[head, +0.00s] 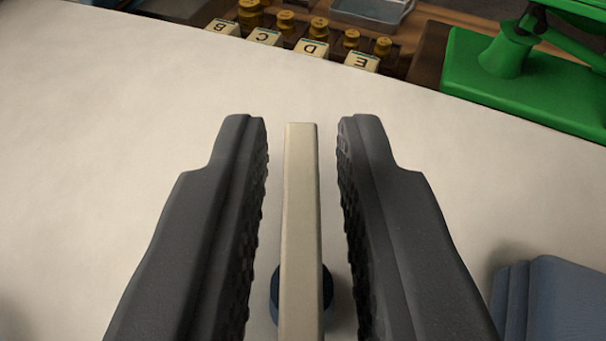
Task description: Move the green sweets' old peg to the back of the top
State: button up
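A long pale beige bar (301,215) with a squared end lies in the middle of the view. It runs from the bottom edge up between my fingers. My gripper (302,128) is open around it, with a gap on each side. A dark blue round piece (328,290) shows under or behind the bar's lower part, mostly hidden by it. I cannot tell whether the bar is the peg that the task names. No green sweets are recognisable.
A broad pale surface (110,130) is mostly clear. At the far edge stand lettered cards (308,48) and several brass-coloured pieces (285,20). A green stand (520,85) is at the upper right. Blue-grey folded material (560,300) lies at the lower right. A grey tray (372,10) is at the top.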

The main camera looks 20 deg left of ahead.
jog(key=shift+o, duration=0.2)
jog(key=shift+s+d+r, duration=0.2)
jog(key=shift+s+r, duration=0.1)
jog(key=shift+s, duration=0.05)
jog(key=b+v, duration=0.1)
jog(key=v, duration=1)
jog(key=shift+b, duration=0.3)
